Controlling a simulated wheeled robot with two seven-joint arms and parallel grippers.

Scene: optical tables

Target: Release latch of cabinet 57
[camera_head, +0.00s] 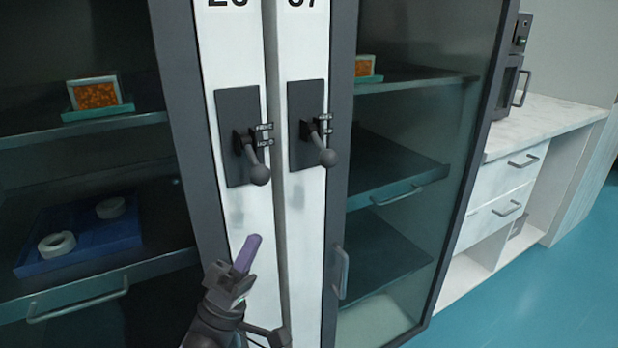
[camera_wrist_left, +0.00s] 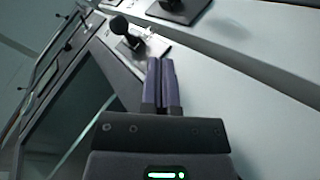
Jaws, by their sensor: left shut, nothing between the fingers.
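Two dark latches with ball-ended levers are mounted on white posts: the left latch (camera_head: 239,137) and the right latch (camera_head: 307,125). The label above the right latch (camera_head: 309,3) is cut by the top edge and looks like 57. Both levers point down and to the right. My left gripper (camera_head: 247,252), with purple fingers, is shut and empty below the left latch, apart from both. In the left wrist view its shut fingers (camera_wrist_left: 160,68) point toward a latch with a black knob (camera_wrist_left: 119,25); another latch (camera_wrist_left: 175,8) is at the top edge. My right gripper is not in view.
The left cabinet has shelves with a framed orange item (camera_head: 95,95) and a blue tray (camera_head: 85,238) holding white rings. The right cabinet has a glass door (camera_head: 440,170) with a vertical handle (camera_head: 341,272). A white counter (camera_head: 545,125) stands right; the blue floor there is clear.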

